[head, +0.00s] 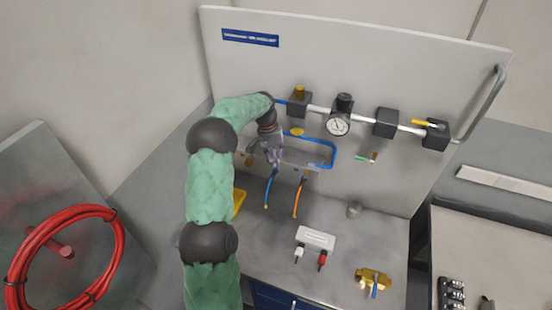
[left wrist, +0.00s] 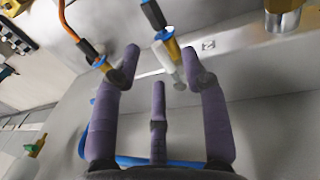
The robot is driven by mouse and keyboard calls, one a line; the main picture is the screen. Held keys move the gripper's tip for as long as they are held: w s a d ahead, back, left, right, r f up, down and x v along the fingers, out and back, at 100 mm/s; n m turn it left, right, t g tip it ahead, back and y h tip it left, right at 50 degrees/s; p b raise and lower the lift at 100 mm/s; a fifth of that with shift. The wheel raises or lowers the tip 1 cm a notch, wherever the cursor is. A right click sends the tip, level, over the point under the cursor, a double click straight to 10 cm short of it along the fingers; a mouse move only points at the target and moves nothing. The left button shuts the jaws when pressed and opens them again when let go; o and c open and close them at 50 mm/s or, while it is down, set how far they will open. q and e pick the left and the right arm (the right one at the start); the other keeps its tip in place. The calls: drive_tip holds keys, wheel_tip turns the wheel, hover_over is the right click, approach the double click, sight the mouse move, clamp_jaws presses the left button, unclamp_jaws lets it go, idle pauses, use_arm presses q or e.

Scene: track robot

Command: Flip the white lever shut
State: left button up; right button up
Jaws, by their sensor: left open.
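My left gripper (head: 272,154) is at the upright panel, beside the upper end of the blue hose, and mostly hides the fittings behind it. In the left wrist view the purple fingers of this gripper (left wrist: 161,64) are spread open and hold nothing. A whitish lever (left wrist: 166,58) sits on a brass fitting (left wrist: 173,46) with a blue collar, between the two outer fingertips in the picture. Whether a finger touches it I cannot tell. In the head view I cannot make out this lever behind the gripper. My right gripper is not in view.
An orange hose (head: 297,200) hangs right of the blue hose (head: 268,190). A pressure gauge (head: 338,125) and black blocks line the pipe above. A white box (head: 315,238) with white and red plugs and a brass valve (head: 373,278) are on the bench. A red hose coil (head: 62,250) lies left.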

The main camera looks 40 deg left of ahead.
use_arm(q)
drive_tip(key=shift+d+f, duration=0.1)
drive_tip(key=shift+f, duration=0.45)
clamp_jaws()
drive_tip(key=shift+d, duration=0.1)
drive_tip(key=shift+w+d+r+n+t+y+b, duration=0.1)
drive_tip(key=shift+w+d+n+t+y+b, duration=0.2)
drive_tip(key=shift+n, duration=0.9)
drive_tip(key=shift+w+d+f+n+t+h+b, duration=0.1)
drive_tip(key=shift+w+d+n+b, duration=0.3)
drive_tip(key=shift+n, duration=0.8)
drive_tip(key=shift+w+d+r+n+t+y+b, duration=0.1)
drive_tip(key=shift+w+d+n+t+y+b, duration=0.2)
drive_tip(key=shift+n, duration=0.9)
drive_tip(key=shift+d, duration=0.15)
